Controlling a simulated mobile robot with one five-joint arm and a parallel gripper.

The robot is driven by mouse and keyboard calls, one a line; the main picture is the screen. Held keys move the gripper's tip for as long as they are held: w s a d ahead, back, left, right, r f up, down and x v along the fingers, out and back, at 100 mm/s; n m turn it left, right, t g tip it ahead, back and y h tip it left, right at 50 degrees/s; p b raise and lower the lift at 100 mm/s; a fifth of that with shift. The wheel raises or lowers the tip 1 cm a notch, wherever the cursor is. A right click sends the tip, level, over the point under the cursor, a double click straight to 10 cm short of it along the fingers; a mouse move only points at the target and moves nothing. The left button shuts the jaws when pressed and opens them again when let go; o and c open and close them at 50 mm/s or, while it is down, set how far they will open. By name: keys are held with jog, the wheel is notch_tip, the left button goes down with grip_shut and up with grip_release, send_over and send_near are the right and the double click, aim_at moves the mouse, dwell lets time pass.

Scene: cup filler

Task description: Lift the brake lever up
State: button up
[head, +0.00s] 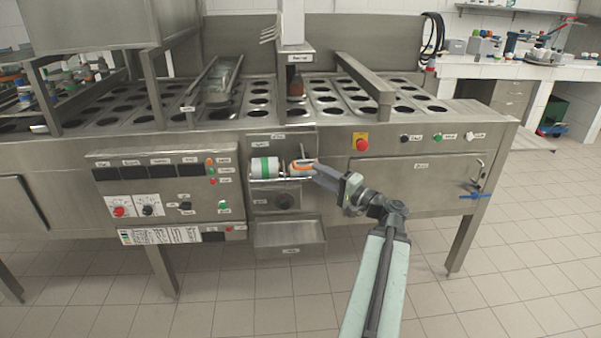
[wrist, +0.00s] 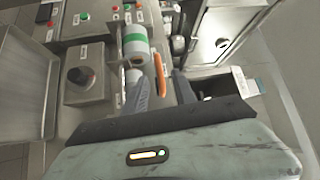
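The brake lever seems to be the orange handle (head: 303,163) just right of the white roll with a green band (head: 264,168) in the machine's front recess. No readable label confirms this. In the wrist view the orange handle (wrist: 160,74) shows between the fingertips, nearer the right one, with a gap on each side. My gripper (head: 300,168) is at the handle, and its two fingers (wrist: 157,80) are spread apart. I cannot tell whether either finger touches the handle. The handle's base is hidden beside the roll.
A round dark knob (head: 284,201) is below the roll, above a protruding metal tray (head: 290,238). A red emergency button (head: 361,144) is to the right. A control panel (head: 165,190) is to the left. The tiled floor in front is clear.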

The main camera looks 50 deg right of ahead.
aim_at(305, 167)
jog(key=w, duration=0.5)
jog(key=w+r+p, duration=0.1)
jog(key=w, duration=0.2)
jog(key=shift+a, duration=0.4)
jog(key=shift+c, duration=0.3)
grip_shut()
jog(key=shift+s+d+r, duration=0.1)
dwell(0.5)
